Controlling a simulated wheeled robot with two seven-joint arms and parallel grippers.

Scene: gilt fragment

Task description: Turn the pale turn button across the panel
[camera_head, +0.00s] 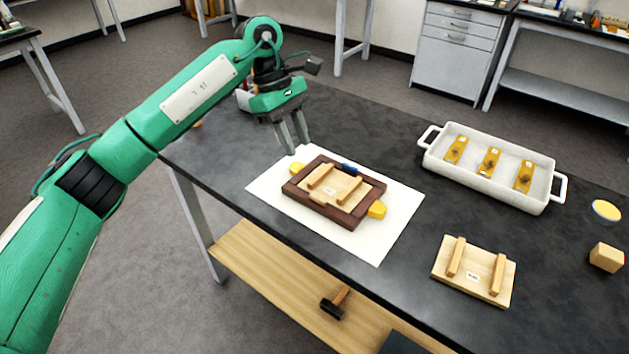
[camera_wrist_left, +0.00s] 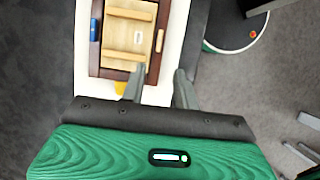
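A dark brown frame (camera_head: 358,214) lies on a white sheet (camera_head: 388,237) and holds a light wooden panel (camera_head: 334,187) with two battens. A pale piece, seemingly the turn button (camera_wrist_left: 160,41), lies lengthwise along one frame rail in the left wrist view. It is small and hard to make out in the head view. Yellow pieces (camera_head: 377,209) (camera_head: 296,168) are at two opposite ends of the frame, and a blue piece (camera_head: 351,168) is at the far side. My left gripper (camera_head: 293,150) is open and empty, above the sheet near the left yellow piece. My right gripper is out of view.
A white tray (camera_head: 433,160) with several yellow pieces stands at the back right. Another battened panel (camera_head: 487,262), a wooden cube (camera_head: 606,257) and a yellow-topped round item (camera_head: 606,210) are on the dark table (camera_head: 400,130). A hammer (camera_head: 334,304) lies on the lower shelf.

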